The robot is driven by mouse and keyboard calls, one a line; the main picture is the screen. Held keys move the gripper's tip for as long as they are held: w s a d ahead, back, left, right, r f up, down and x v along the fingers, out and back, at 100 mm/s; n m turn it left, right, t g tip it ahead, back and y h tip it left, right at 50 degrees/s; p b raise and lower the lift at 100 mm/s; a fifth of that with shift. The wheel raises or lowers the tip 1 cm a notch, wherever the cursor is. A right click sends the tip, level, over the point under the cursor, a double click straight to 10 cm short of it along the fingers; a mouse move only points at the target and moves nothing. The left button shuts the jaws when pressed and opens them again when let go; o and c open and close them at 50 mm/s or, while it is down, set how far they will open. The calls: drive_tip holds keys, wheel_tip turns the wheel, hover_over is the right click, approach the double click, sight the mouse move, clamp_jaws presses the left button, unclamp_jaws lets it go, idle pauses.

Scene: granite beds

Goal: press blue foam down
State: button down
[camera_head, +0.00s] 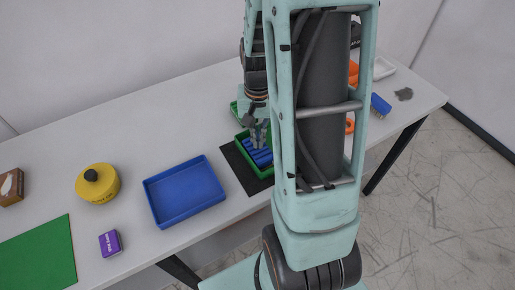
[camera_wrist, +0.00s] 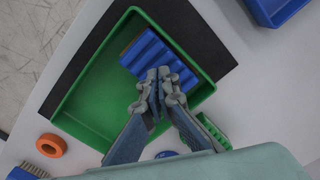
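The blue foam (camera_wrist: 150,52) is a ridged block lying inside a shallow green tray (camera_wrist: 85,88), against one end of it. In the head view the foam (camera_head: 258,156) shows in the green tray (camera_head: 241,139), partly hidden by my arm. My gripper (camera_wrist: 158,72) has its fingertips together over the near edge of the foam, with nothing visible between them. In the head view my gripper (camera_head: 260,136) points down at the foam. I cannot tell whether the tips touch it.
The tray stands on a black mat (camera_wrist: 205,38). A blue tray (camera_head: 185,192), a yellow canister (camera_head: 98,184) and a purple box (camera_head: 110,243) stand to the left. An orange ring (camera_wrist: 51,145) and a blue brush (camera_head: 381,105) lie on the table's other side.

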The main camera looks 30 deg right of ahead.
wheel_tip(320, 180, up, 6)
drive_tip(key=p, duration=0.4)
wheel_tip(320, 180, up, 12)
idle(0.7)
